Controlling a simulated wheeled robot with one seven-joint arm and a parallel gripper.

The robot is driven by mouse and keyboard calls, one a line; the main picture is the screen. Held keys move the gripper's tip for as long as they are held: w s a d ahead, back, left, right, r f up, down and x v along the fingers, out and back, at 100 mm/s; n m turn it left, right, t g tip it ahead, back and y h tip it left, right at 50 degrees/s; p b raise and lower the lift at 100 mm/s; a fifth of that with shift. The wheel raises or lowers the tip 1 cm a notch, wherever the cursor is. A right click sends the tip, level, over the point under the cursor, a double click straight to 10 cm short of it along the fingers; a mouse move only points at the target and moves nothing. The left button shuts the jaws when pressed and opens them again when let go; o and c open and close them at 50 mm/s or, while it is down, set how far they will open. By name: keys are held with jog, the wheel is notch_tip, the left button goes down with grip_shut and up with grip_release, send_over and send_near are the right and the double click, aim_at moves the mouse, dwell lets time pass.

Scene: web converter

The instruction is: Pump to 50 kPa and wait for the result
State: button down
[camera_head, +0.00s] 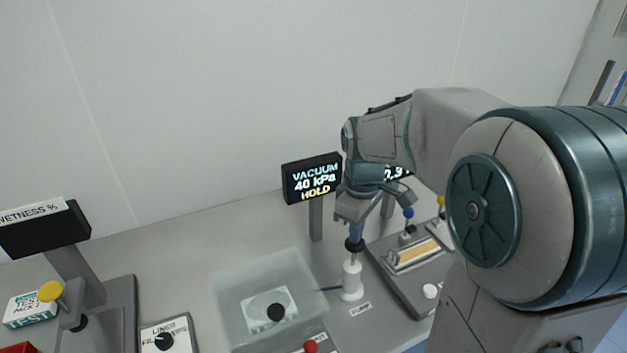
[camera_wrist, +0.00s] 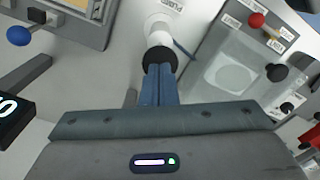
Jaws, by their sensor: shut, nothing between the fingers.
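The vacuum display (camera_head: 312,180) reads "VACUUM 40 kPa HOLD". The white pump (camera_head: 352,279) stands on the bench with a black knob (camera_head: 354,245) on top; the pump also shows in the wrist view (camera_wrist: 158,30). My gripper (camera_head: 355,236) points down with its fingers shut right at the black knob, and nothing is between them. In the wrist view the shut fingertips (camera_wrist: 160,70) meet the knob (camera_wrist: 160,54); whether they press on it I cannot tell.
A grey tester with a yellow strip (camera_head: 412,254) and blue and yellow knobs stands right of the pump. A red knob (camera_head: 311,346) is at the chamber's front.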

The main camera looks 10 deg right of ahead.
jog(key=shift+f+b, duration=1.3)
jog(key=shift+f, duration=0.65)
jog(key=shift+r, duration=0.2)
jog(key=shift+r+p, duration=2.05)
jog(key=shift+r, duration=0.3)
jog(key=shift+r, duration=0.1)
notch_tip(320, 180, up, 6)
jog(key=p, duration=0.4)
jog(key=shift+p, duration=0.35)
